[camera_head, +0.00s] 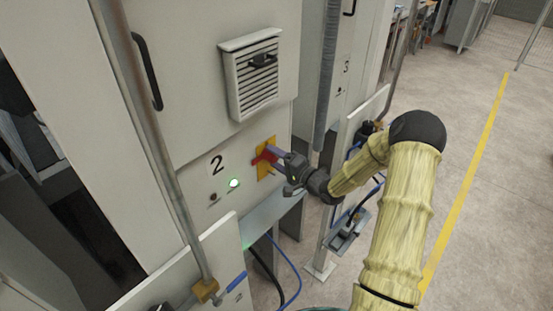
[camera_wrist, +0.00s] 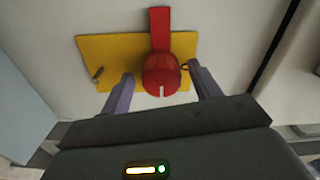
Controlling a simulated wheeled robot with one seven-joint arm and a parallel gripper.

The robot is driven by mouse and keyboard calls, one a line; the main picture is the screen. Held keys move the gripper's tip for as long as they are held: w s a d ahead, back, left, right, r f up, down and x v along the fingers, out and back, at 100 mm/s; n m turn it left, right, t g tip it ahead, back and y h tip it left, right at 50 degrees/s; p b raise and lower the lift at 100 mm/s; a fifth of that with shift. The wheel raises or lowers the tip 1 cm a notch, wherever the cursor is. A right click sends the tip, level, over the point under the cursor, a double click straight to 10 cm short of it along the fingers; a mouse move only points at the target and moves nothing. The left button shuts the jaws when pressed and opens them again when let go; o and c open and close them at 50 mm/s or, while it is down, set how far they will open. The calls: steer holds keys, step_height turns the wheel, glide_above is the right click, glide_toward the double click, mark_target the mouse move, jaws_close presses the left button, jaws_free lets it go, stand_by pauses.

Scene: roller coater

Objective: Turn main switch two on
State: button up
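The main switch is a red rotary knob (camera_wrist: 162,75) on a yellow plate (camera_wrist: 110,55), fixed to the pale cabinet front beside a black "2" (camera_head: 217,165). A red bar runs from the knob past the plate's upper edge in the wrist view, and a white mark on the knob points down there. The plate also shows in the head view (camera_head: 266,143). My gripper (camera_head: 279,160) is open, its fingers on either side of the knob. In the wrist view narrow gaps show between knob and fingers; contact cannot be told. In the head view my gripper partly hides the switch.
A louvred vent (camera_head: 252,77) sits above. A metal pipe (camera_head: 160,145) runs down the left. Cables hang below. Open floor with a yellow line (camera_head: 465,180) lies right.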

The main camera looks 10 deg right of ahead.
steer(key=b+v, duration=0.5)
steer(key=v, duration=1.2)
steer(key=shift+s, duration=0.15)
steer(key=shift+d, duration=0.1)
step_height(320, 180, down, 4)
steer(key=w+a+n+g+h, duration=0.1)
steer(key=a+n+g+h, duration=0.3)
steer(key=h, duration=0.4)
steer(key=s+a+r+n+g+h, duration=0.1)
steer(key=s+a+n+g, duration=0.1)
steer(key=s, duration=0.6)
steer(key=s+a+r+n+g+h, duration=0.1)
steer(key=s+a+n+g, duration=0.1)
steer(key=s+a+g, duration=0.2)
steer(key=s+g, duration=0.2)
steer(key=s, duration=0.1)
steer(key=shift+s+a+r+h, duration=0.25)
steer(key=shift+s+h, duration=0.05)
steer(key=shift+s, duration=0.1)
